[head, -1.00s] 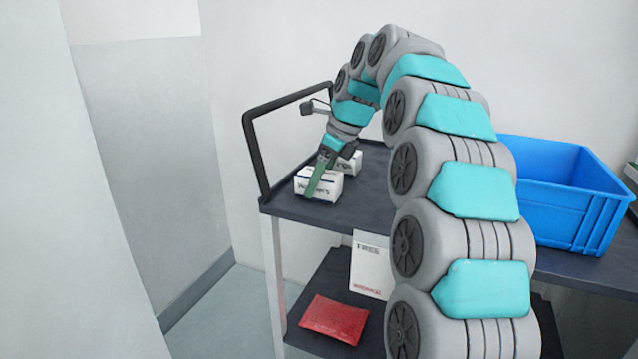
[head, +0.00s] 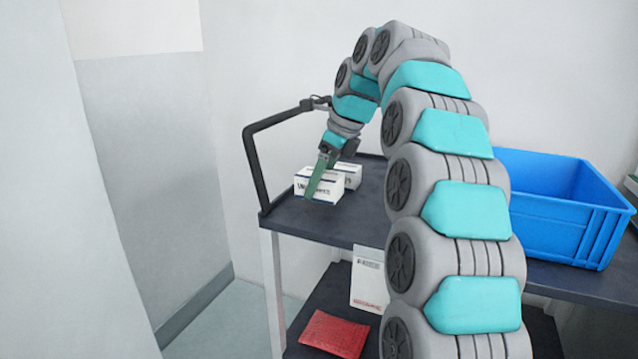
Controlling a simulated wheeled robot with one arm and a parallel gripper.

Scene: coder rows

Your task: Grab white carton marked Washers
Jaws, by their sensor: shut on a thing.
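The white carton (head: 332,187) with dark print sits at the left end of the cart's dark top shelf. The green finger of my gripper (head: 316,181) crosses its front face and covers part of the print, so I cannot read the whole word. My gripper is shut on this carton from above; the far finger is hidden. A second white carton (head: 348,172) stands close behind it, partly hidden.
The cart's top shelf (head: 300,220) has a black handle (head: 255,165) at its left end. A blue crate (head: 565,215) stands at the right. On the lower shelf are a red packet (head: 334,333) and a white packet (head: 368,280).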

